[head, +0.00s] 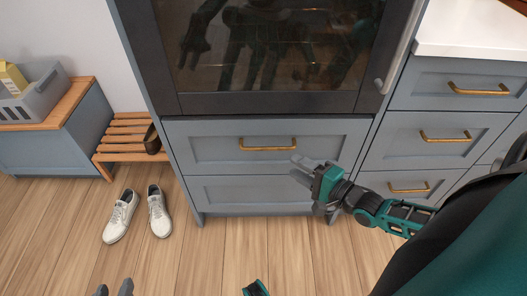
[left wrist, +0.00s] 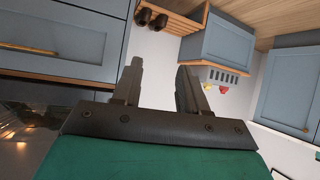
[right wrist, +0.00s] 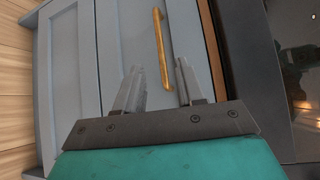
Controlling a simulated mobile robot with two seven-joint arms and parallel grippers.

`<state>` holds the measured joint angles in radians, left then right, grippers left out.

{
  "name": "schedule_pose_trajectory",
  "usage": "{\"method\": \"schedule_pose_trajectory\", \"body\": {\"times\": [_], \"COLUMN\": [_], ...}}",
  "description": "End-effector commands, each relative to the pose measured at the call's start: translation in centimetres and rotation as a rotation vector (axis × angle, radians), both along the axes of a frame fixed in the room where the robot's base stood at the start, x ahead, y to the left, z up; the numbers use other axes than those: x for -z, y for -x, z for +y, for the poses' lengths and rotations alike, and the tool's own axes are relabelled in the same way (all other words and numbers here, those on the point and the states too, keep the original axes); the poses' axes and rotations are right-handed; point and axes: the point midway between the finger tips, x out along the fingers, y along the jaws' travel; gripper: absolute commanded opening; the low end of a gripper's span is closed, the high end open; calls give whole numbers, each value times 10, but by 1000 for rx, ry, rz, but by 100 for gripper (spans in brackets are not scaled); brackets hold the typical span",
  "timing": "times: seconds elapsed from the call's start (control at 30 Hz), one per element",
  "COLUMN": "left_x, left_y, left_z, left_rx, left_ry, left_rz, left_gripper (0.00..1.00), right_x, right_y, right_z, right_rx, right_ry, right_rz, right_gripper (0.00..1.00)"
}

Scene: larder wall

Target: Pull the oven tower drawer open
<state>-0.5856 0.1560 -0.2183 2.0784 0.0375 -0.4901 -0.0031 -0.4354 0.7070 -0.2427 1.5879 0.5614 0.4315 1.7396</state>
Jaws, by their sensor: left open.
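The oven tower drawer (head: 220,142) is a blue-grey panel under the dark oven, flush with its cabinet. Its brass bar handle (head: 268,148) runs level across the upper front. My right gripper (head: 300,167) is just right of and below the handle in the head view. In the right wrist view its jaws (right wrist: 158,75) are apart and empty, and the handle (right wrist: 161,50) shows beyond and between the fingertips; I see no contact. My left gripper (head: 114,288) is low at the bottom edge, far from the drawer; its jaws (left wrist: 160,70) are open and empty in the left wrist view.
The oven door (head: 270,60) is above the drawer. More drawers with brass handles (head: 445,136) stand at the right. A slatted wooden bench (head: 125,135) and white shoes (head: 138,215) are at the left. The wooden floor (head: 250,245) before the tower is clear.

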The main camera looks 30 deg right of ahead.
Motion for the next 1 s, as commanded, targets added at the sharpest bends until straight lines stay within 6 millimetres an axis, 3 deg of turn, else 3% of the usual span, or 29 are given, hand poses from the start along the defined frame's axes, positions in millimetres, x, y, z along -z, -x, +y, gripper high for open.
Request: {"method": "schedule_pose_trajectory", "body": {"times": [0.3, 0.5, 0.7, 1.0], "left_x": [14, 18, 16, 15], "left_y": [0, 0, -2, -2], "left_z": [-7, -11, -13, -13], "left_rx": [1, 8, 12, 12], "left_ry": [20, 27, 28, 27], "left_rz": [11, 14, 10, 10], "left_gripper": [43, 43, 43, 43], "right_x": [11, 14, 15, 15], "right_y": [-63, -90, -101, -102], "right_z": [15, 23, 25, 26], "right_rx": [0, 0, 0, -1], "right_ry": [1, 1, 3, 3], "right_rz": [-4, -3, -1, 0], "right_gripper": [38, 38, 38, 36]}}
